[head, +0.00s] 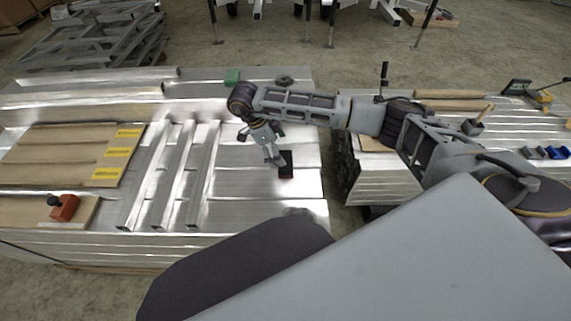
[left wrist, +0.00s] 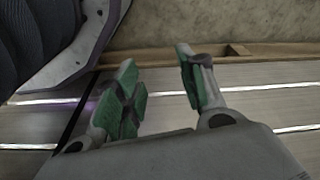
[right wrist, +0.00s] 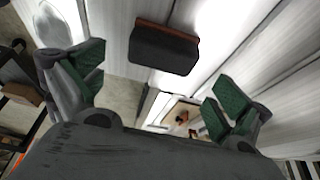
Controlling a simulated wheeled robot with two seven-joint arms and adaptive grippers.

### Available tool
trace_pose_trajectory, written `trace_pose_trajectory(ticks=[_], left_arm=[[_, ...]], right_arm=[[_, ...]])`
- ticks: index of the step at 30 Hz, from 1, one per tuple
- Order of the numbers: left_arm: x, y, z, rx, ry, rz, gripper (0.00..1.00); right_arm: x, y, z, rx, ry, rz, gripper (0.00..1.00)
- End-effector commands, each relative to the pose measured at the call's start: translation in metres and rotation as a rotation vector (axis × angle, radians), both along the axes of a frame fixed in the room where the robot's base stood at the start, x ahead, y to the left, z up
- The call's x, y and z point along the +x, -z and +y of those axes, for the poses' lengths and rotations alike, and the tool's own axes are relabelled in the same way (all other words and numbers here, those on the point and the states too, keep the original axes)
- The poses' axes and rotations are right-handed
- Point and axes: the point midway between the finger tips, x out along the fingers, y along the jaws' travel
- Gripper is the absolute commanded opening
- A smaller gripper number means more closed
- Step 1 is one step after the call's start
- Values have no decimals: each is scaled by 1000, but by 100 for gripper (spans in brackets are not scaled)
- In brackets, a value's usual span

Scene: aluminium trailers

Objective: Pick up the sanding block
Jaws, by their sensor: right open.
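The sanding block, a dark block with a reddish-brown side, (head: 286,168) lies on the aluminium stack near its right edge. It also shows in the right wrist view (right wrist: 163,50), beyond and between the fingertips. My right gripper (head: 274,157) is just beside the block in the head view, partly overlapping it. In the right wrist view it (right wrist: 160,75) is open and empty, with its green-padded fingers wide apart. My left gripper (left wrist: 158,65) is open and empty in the left wrist view, above metal planks. It is not seen in the head view.
Metal profiles (head: 165,172) and wooden boards (head: 70,150) lie left of the block. A red tool with a black knob (head: 65,207), a green block (head: 232,77) and a dark round item (head: 284,81) sit on the same stack. A gap separates it from the right stack (head: 390,185).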

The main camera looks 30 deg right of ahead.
Motion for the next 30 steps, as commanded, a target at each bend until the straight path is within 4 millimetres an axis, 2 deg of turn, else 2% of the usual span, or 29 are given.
trace_pose_trajectory(ticks=[6, 22, 26, 30], left_arm=[[-3, -8, -3, -5, 1, 7, 40], [-4, -8, -4, -4, 1, 12, 40], [-4, -9, -4, -4, 2, 18, 40], [1, -19, -6, -7, 3, 16, 40]], right_arm=[[-4, 20, -7, 0, 0, 1, 100], [-4, 26, -9, 1, -1, 1, 100], [-5, 37, -12, 0, 1, 2, 100], [-5, 53, -16, 0, 1, 2, 100]])
